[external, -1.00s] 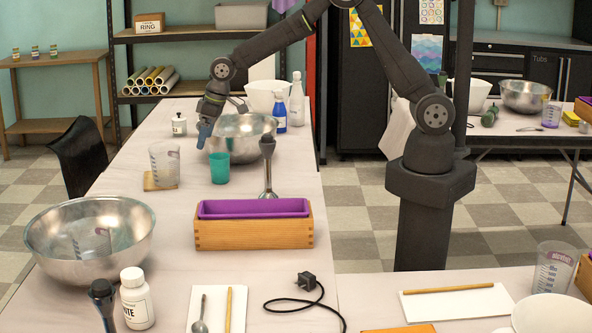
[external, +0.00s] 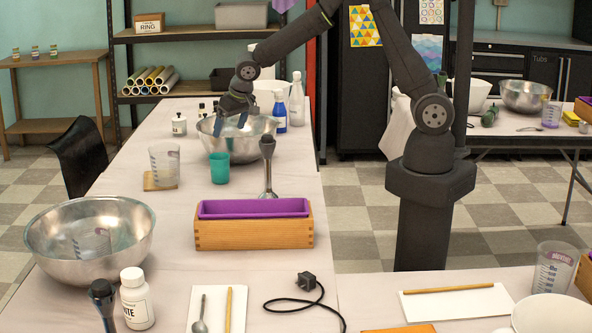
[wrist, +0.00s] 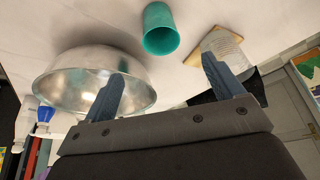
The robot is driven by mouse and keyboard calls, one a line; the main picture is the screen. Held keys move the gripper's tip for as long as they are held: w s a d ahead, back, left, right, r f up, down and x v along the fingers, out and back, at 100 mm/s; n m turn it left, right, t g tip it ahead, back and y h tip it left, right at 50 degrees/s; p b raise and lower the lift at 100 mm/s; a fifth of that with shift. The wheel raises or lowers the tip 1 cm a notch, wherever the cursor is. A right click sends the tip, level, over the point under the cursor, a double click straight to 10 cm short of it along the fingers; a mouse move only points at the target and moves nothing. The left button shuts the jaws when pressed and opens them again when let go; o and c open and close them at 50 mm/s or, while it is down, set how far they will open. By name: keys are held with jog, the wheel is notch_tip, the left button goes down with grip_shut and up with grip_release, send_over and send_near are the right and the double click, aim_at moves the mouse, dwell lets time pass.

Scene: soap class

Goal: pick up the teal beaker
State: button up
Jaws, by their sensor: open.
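The teal beaker (external: 219,168) stands upright on the long table, in front of a steel bowl and right of a clear measuring beaker. In the wrist view the teal beaker (wrist: 160,28) shows at the top, beyond the fingertips and roughly between them. My gripper (external: 231,119) is open and empty, above the far steel bowl (external: 250,150), behind and higher than the teal beaker. Its two blue-grey fingers are spread wide in the wrist view (wrist: 165,78). Nothing is between them.
The clear measuring beaker (external: 164,166) stands on a small wooden board. A stick blender (external: 267,165) stands right of the teal beaker. A wooden box with a purple liner (external: 254,224) is nearer the camera. Bottles (external: 280,113) stand behind the bowl.

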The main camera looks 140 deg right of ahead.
aim_at(218, 166)
jog(key=x, duration=1.6)
jog(key=shift+w+a+f, duration=0.1)
jog(key=shift+a+f, duration=0.05)
jog(key=shift+f, duration=0.05)
jog(key=c, duration=1.1)
jog(key=shift+r, duration=0.1)
